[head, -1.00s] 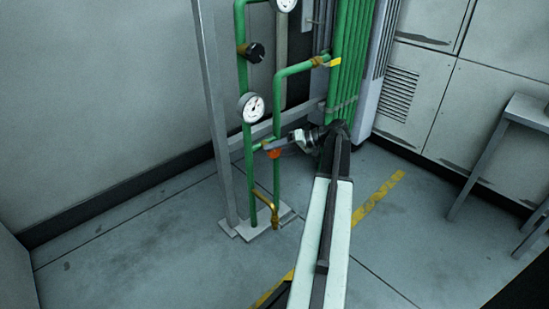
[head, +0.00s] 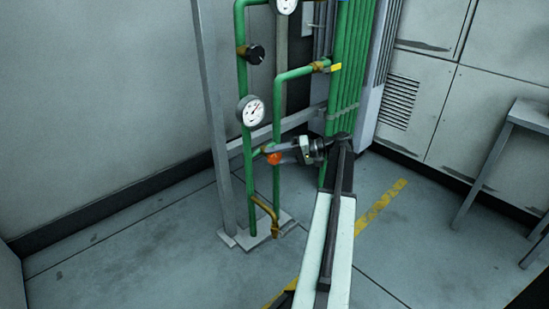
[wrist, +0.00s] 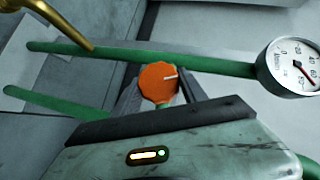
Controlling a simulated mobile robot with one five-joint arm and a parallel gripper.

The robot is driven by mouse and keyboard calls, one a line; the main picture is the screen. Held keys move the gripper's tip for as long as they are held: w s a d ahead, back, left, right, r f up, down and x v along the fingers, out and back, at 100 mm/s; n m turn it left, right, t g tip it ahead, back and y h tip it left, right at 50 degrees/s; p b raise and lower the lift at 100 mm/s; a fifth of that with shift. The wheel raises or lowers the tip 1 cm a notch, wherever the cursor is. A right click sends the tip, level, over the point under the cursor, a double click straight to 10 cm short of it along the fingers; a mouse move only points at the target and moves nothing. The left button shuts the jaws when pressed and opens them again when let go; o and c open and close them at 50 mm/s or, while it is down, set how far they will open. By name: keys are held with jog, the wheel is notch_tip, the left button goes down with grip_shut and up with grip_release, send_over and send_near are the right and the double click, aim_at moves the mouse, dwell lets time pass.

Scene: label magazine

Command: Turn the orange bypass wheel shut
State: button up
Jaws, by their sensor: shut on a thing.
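The orange bypass wheel (wrist: 158,83) shows in the wrist view as a faceted knob with a white mark pointing right. It also shows in the head view (head: 274,158), low on the green pipework and partly covered by my gripper. My gripper (wrist: 160,88) is shut on the wheel, with a dark finger on each side of it. In the head view my gripper (head: 275,153) reaches in from the right at the wheel's height.
A white gauge (head: 252,111) sits up and left of the wheel, with a black knob (head: 255,54) above it. A yellow-handled valve (head: 335,67) is above right. A brass fitting (head: 265,208) is below. Green pipes (head: 345,80) stand close behind my arm.

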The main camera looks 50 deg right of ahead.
aim_at(280, 154)
jog(key=o, duration=1.4)
jog(key=shift+w, duration=0.1)
jog(key=shift+c, duration=0.2)
jog(key=p+v, duration=0.2)
jog(key=v, duration=0.4)
jog(key=shift+s+d+r, duration=0.2)
jog(key=shift+d, duration=0.05)
jog(key=shift+s+d, duration=0.3)
jog(key=shift+s, duration=0.2)
